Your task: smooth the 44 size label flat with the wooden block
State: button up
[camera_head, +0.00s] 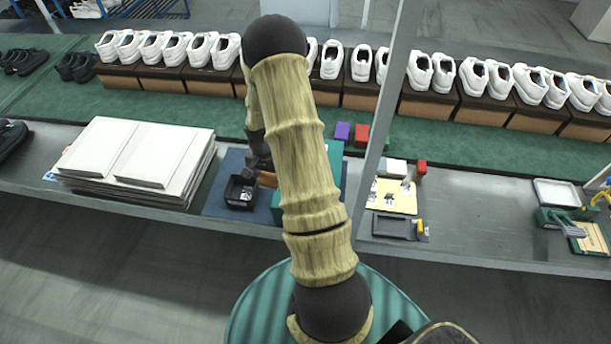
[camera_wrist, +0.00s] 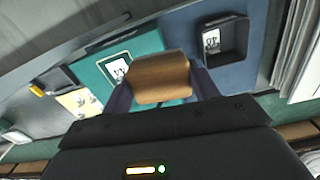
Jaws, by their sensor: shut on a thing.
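My gripper (camera_wrist: 161,86) is shut on the wooden block (camera_wrist: 160,72), which sits between the two fingers. The 44 size label (camera_wrist: 116,68) is a small white label with dark print on the teal box (camera_wrist: 88,72). The block is beside the label in the wrist view and hides part of its right side. I cannot tell whether the block touches the label or the box. In the head view, the arm hides most of the teal box (camera_head: 335,153) and the label. The block (camera_head: 267,179) shows as a brown piece left of the arm.
A black tray (camera_head: 240,192) with a printed label stands on the blue mat (camera_head: 222,202). Stacked white boards (camera_head: 130,152) lie to the left. A grey post (camera_head: 385,110) stands right of the arm. A yellow card (camera_head: 395,196) and dark tray (camera_head: 392,227) lie right. White shoes line the back.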

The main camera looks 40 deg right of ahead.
jog(key=s+d+m, duration=0.6)
jog(key=d+m, duration=0.1)
jog(key=d, duration=0.2)
jog(key=shift+s+f+m, duration=0.2)
jog(key=shift+f+m, duration=0.2)
jog(key=shift+f, duration=0.05)
jog(key=shift+f, duration=0.1)
jog(key=shift+f+b, duration=2.35)
jog(key=shift+f, duration=0.6)
jog(key=shift+f+b, duration=0.75)
jog(key=shift+f, duration=0.15)
jog(key=shift+s+a+b, duration=0.75)
jog(key=shift+s+a, duration=0.6)
jog(key=shift+a, duration=0.15)
jog(key=shift+f, duration=0.15)
jog(key=shift+d, duration=0.1)
